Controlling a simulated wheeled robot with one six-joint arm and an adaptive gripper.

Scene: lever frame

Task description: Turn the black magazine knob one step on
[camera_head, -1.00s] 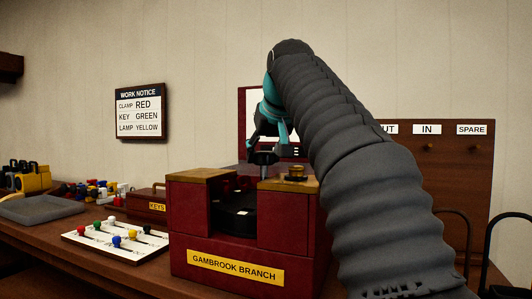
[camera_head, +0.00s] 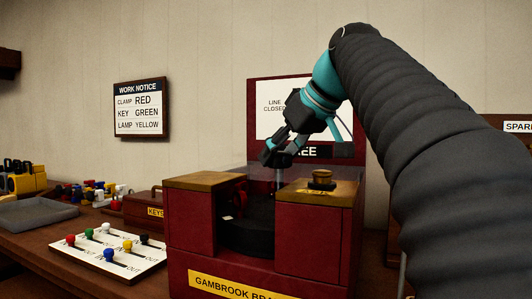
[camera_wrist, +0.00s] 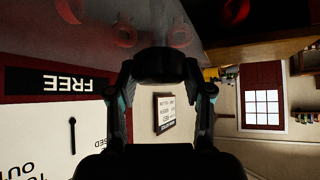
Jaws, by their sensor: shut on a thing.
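The maroon frame (camera_head: 312,238) has two brass-topped blocks with a recess between them. A black round drum (camera_head: 248,234) sits in the recess, and a thin upright stem (camera_head: 279,180) rises at its back. My gripper (camera_head: 279,158) is tilted over the back of the recess, at the top of the stem. In the wrist view its two fingers (camera_wrist: 160,78) are closed in on a dark piece (camera_wrist: 160,62), which looks like the black magazine knob.
Behind is a maroon panel with a white sign (camera_head: 262,125) and a FREE label. To the left are a white slotted board (camera_head: 112,248) with coloured pegs, a keys box (camera_head: 140,207) and a grey tray (camera_head: 35,214).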

